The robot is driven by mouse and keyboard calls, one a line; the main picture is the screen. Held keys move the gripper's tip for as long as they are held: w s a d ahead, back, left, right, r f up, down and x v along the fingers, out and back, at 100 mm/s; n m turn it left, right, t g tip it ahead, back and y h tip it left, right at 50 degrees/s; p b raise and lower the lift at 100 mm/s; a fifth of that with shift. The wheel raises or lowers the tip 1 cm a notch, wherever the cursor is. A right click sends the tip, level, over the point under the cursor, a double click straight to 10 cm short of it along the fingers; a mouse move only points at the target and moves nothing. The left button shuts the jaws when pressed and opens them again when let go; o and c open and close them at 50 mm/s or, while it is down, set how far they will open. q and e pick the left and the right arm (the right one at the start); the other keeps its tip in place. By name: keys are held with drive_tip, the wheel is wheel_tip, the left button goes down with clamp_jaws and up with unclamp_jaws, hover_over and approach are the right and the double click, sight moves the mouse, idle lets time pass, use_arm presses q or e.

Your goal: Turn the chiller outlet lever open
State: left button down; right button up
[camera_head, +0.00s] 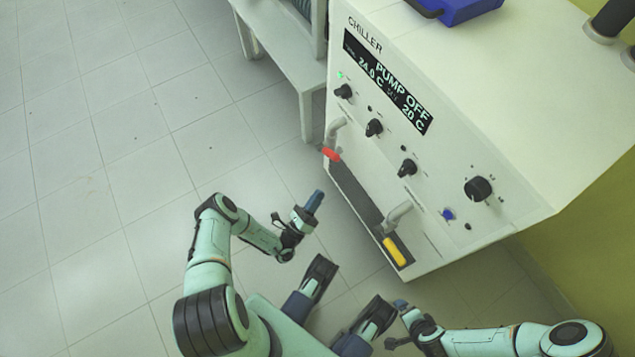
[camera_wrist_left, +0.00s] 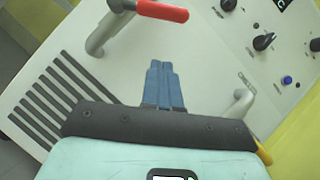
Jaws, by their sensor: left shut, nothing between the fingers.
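The chiller (camera_head: 470,130) has two bent metal pipes low on its front. One carries a red lever (camera_head: 331,154), the other a yellow lever (camera_head: 395,251). I cannot read which is the outlet. My left gripper (camera_head: 317,196) is shut and empty, in front of the panel below the red lever and apart from both levers. In the left wrist view its blue fingers (camera_wrist_left: 165,78) point at the panel between the two pipes; the red lever (camera_wrist_left: 163,11) is at the top and the yellow lever (camera_wrist_left: 264,152) is partly hidden at lower right. My right gripper (camera_head: 400,304) is below the yellow lever.
The chiller display (camera_head: 388,82) reads PUMP OFF. Several black knobs (camera_head: 478,189) and a blue button (camera_head: 448,214) sit on the panel. A dark vent grille (camera_head: 357,198) lies between the pipes. A white table (camera_head: 285,65) stands at left; the tiled floor (camera_head: 110,160) is clear.

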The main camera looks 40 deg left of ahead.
sight(327, 152)
use_arm(q)
drive_tip(key=w+a+r, duration=0.1)
drive_tip(key=w+r, duration=0.5)
drive_tip(key=w, duration=0.2)
drive_tip(key=shift+a+r, duration=0.2)
drive_tip(key=shift+a, duration=0.05)
use_arm(e)
drive_tip(key=shift+s+f, duration=0.4)
drive_tip(key=shift+s, duration=0.05)
drive_tip(key=shift+w+r, duration=0.1)
drive_tip(key=shift+r, duration=0.05)
